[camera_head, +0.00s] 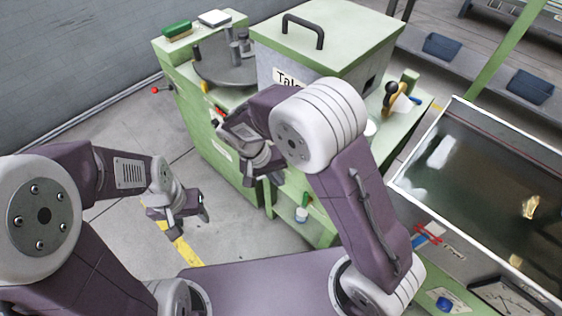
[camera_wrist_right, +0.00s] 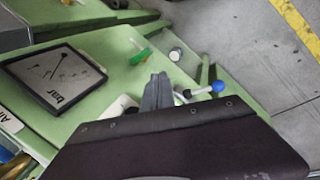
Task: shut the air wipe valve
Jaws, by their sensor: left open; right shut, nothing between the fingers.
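In the right wrist view, a green lever handle (camera_wrist_right: 140,56) stands on a pale green panel, beside a square pressure gauge (camera_wrist_right: 55,75) marked bar. A lever with a blue ball knob (camera_wrist_right: 218,86) shows right of my shut right fingers (camera_wrist_right: 158,92), which are empty. A label cut off at the left edge begins with "Ai" (camera_wrist_right: 8,120); I cannot tell which lever is the air wipe valve. In the head view my right gripper (camera_head: 268,170) hangs in front of the green machine. My left gripper (camera_head: 198,207) is open and empty above the floor, left of the machine.
The green machine (camera_head: 222,152) carries a lever with a red ball (camera_head: 156,90) on its left side. A black-handled green box (camera_head: 330,45) stands on top. A water tank (camera_head: 490,180) is at the right. Floor at the left is clear.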

